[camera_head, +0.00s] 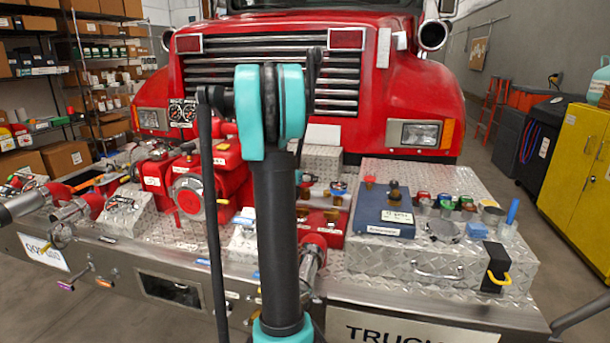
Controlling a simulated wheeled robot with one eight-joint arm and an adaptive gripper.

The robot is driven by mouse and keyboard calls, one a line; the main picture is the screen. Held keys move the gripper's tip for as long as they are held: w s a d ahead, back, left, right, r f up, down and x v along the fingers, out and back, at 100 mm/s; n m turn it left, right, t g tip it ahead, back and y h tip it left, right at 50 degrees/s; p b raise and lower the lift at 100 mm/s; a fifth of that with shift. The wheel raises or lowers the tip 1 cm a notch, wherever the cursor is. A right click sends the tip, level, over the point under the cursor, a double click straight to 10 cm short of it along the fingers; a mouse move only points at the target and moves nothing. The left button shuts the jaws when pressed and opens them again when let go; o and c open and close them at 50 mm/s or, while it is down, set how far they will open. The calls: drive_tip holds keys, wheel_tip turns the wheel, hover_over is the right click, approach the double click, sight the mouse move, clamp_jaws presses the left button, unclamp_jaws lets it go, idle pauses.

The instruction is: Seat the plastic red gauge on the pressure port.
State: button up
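I cannot single out the plastic red gauge for sure. A small red-topped piece (424,198) stands in a row of small coloured pieces on the diamond-plate box at right; it is too small to tell if it is a gauge. A red pump body (228,172) with a round grey-faced fitting (189,201) sits on the bumper left of my arm. I cannot tell which fitting is the pressure port; my arm covers part of the bumper's middle. Two round dials (182,112) show on a dark panel behind the pump. My gripper is not visible; my black and teal arm fills the centre.
The diamond-plate box (360,258) carries a blue case (384,212), several small coloured pieces and a black block with a yellow hook (497,268). A red block (323,222) stands right of my arm. Pipes and valves (70,215) crowd the left. The truck's grille rises behind.

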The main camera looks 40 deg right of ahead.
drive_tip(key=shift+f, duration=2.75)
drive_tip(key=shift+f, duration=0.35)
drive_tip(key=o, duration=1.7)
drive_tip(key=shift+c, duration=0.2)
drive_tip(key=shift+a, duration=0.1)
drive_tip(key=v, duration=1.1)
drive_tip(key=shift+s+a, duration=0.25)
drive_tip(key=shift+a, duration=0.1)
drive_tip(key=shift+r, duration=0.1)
